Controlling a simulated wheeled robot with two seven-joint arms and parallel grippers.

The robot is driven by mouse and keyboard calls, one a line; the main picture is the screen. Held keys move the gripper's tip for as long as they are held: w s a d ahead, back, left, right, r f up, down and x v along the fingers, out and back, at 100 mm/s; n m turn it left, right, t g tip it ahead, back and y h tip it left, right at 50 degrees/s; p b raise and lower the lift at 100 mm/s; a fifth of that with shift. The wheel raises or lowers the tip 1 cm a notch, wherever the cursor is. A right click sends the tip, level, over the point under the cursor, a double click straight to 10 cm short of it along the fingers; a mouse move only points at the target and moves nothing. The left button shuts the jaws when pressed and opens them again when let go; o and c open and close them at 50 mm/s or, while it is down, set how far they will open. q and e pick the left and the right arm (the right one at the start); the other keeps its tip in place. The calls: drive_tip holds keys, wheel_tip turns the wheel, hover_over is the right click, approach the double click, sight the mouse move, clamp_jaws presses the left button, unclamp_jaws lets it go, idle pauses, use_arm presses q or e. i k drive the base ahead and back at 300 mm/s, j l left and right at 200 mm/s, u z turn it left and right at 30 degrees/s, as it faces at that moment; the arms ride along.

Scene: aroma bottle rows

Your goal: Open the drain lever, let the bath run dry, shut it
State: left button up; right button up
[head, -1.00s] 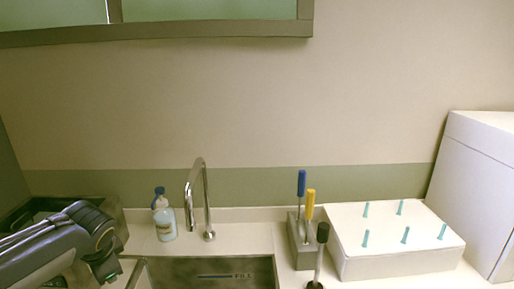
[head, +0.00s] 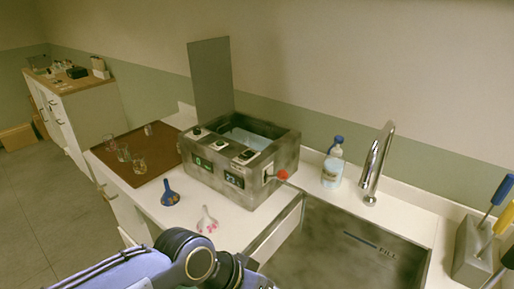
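The bath (head: 228,187) is a mottled grey metal box on the counter left of the sink. Its flat lid (head: 211,78) stands upright at the back, and pale bluish water (head: 248,139) shows inside. The drain lever (head: 282,175) has a red knob and sticks out from the bath's right side, toward the sink; I cannot tell its exact setting. My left arm comes in at the bottom, in front of the bath and apart from the lever. Its fingers are below the frame edge. My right gripper is not in view.
The sink (head: 318,250) lies right of the bath, with a tall faucet (head: 370,170) and a soap bottle (head: 332,166) behind it. Glass beakers stand on a brown mat (head: 163,143) at left.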

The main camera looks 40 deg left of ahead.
sight(282, 175)
drive_tip(key=u, duration=1.05)
